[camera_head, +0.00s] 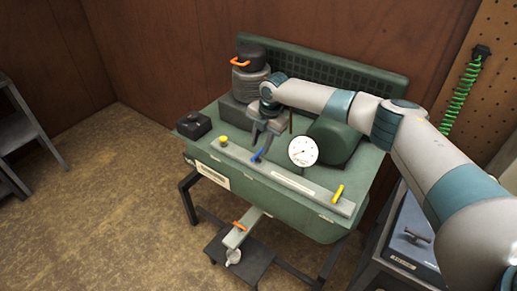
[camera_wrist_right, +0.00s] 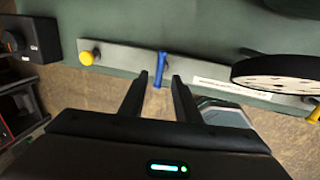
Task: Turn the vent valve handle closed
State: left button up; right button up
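A blue lever handle (camera_head: 262,150) stands on the pale strip along the front of the green bench; it also shows in the right wrist view (camera_wrist_right: 160,68), pointing toward me. A yellow lever handle (camera_head: 338,193) sits at the strip's right end. No readable label shows which one is the vent valve handle. My right gripper (camera_head: 263,137) points down just above and behind the blue handle. In the right wrist view its two fingers (camera_wrist_right: 160,80) are apart, with the blue handle showing in line with the gap and nothing gripped. My left gripper is not in view.
A yellow knob (camera_head: 223,141) and a black switch box (camera_head: 194,124) are to the left. A stacked grey cylinder (camera_head: 250,82) with an orange handle stands behind.

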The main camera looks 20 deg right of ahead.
aim_at(258, 154)
jog(key=shift+w+a+f+p, duration=0.1)
jog(key=shift+w+f+p, duration=0.05)
jog(key=shift+f, duration=0.6)
jog(key=shift+w+a+f+p, duration=0.1)
jog(key=shift+a+f+p, duration=0.05)
jog(key=shift+f, duration=0.65)
jog(key=shift+w+a+f+p, duration=0.1)
jog(key=shift+w+f+p, duration=0.05)
jog(key=shift+f, duration=0.6)
jog(key=shift+c, duration=0.3)
grip_shut()
